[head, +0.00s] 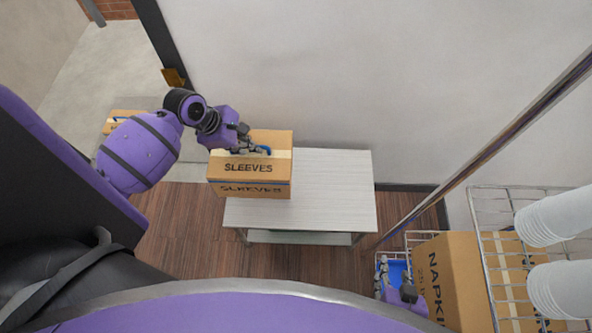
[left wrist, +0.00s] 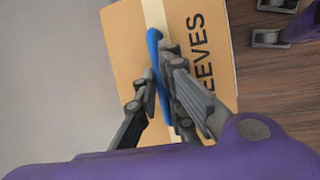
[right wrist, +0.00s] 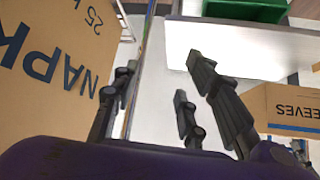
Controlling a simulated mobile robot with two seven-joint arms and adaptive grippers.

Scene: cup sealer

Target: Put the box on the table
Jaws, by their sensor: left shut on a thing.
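The cardboard box marked SLEEVES (head: 250,176) is over the left end of the white table (head: 333,190) in the head view. Its left part overhangs the table edge, and I cannot tell whether it touches the top. My left gripper (head: 247,150) is shut on the blue handle (left wrist: 154,45) on the box's top, with the fingers on either side of it in the left wrist view. The box also shows at the right of the right wrist view (right wrist: 288,107). My right gripper (head: 383,278) is open and empty, low beside the NAPKIN box, well away from the SLEEVES box.
A large NAPKIN box (head: 452,275) and wire shelving (head: 484,235) with white cup stacks (head: 556,217) stand at the right. A metal pole (head: 480,152) slants between shelving and table. Another box (head: 116,118) is partly hidden behind my left arm. The table's middle and right are clear.

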